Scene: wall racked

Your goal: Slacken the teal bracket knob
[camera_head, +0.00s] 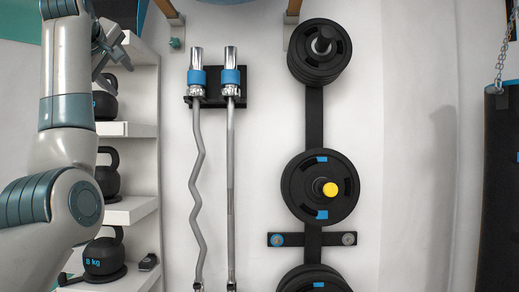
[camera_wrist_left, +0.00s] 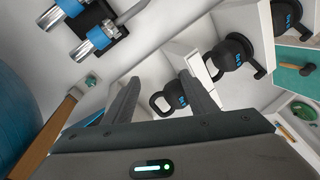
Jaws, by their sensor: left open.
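The teal bracket knob (camera_head: 175,43) is small and sits at the lower end of a wooden bracket (camera_head: 166,10) at the top of the head view. In the left wrist view the knob (camera_wrist_left: 91,80) shows left of my fingers, beside the wooden bracket (camera_wrist_left: 50,135). My left gripper (camera_head: 118,70) is in front of the kettlebell shelves, left of the knob and apart from it. In the wrist view my left gripper (camera_wrist_left: 162,88) has its two fingers apart with nothing between them. My right gripper is in neither view.
White shelves (camera_head: 130,212) with black kettlebells (camera_head: 104,254) stand at the left. Two bars hang from a black holder (camera_head: 214,100) right of the knob. Weight plates (camera_head: 320,187) hang on a wall rail further right. A chain-hung black bag (camera_head: 500,190) is at the far right.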

